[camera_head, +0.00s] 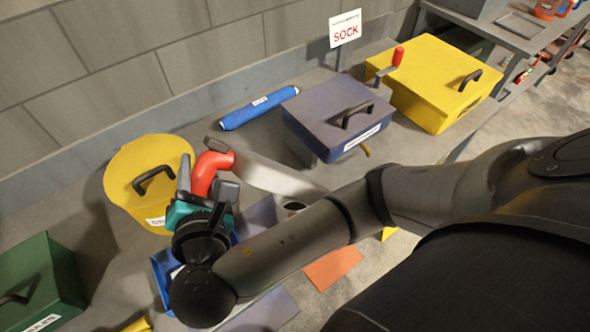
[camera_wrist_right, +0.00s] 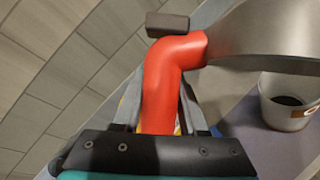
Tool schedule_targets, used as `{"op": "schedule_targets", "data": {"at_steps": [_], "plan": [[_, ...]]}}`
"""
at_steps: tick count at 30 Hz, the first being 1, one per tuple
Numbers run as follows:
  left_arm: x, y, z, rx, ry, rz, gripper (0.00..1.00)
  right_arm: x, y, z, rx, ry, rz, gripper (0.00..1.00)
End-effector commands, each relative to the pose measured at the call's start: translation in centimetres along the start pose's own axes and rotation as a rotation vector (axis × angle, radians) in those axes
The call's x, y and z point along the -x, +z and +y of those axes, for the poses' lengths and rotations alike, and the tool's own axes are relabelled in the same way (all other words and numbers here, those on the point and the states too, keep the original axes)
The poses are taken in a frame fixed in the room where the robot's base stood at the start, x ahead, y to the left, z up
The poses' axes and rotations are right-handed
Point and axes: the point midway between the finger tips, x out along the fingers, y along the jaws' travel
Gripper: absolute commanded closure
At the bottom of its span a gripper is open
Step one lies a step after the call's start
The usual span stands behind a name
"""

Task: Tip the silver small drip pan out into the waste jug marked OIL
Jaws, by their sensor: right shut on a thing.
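My right gripper (camera_head: 207,190) is shut on the red handle (camera_wrist_right: 172,85) of the silver drip pan (camera_head: 275,178). The pan is held up off the bench and looks tilted, its grey side facing the head camera; it also shows in the right wrist view (camera_wrist_right: 265,35). Its inside is hidden. A small pale open container (camera_wrist_right: 290,104) with a dark inside and an orange mark stands below the pan. It shows partly behind my arm in the head view (camera_head: 293,207). I cannot read its mark as OIL. My left gripper is out of view.
A yellow round can (camera_head: 125,170) with a partly hidden label starting "OI" stands left of my gripper. A blue tray (camera_head: 160,278) lies below it. A green box (camera_head: 45,285), a blue-grey lidded box (camera_head: 310,110), a yellow box (camera_head: 435,75) and a blue roll (camera_head: 258,108) stand around.

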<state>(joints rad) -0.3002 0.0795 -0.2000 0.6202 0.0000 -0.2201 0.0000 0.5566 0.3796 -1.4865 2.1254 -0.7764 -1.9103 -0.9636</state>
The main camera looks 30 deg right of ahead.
Motion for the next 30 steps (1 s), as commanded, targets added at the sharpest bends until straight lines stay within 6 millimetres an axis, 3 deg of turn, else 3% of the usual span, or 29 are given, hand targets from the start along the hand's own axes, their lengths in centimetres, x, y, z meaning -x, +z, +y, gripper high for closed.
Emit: {"op": "schedule_targets", "data": {"at_steps": [6, 30], "plan": [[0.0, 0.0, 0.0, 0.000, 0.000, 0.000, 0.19, 0.7, -2.2, -0.3, 0.086, 0.036, -0.071, 1.00], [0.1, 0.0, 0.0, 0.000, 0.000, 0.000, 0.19, 0.6, -1.9, -0.2, 0.080, 0.034, -0.069, 1.00]]}}
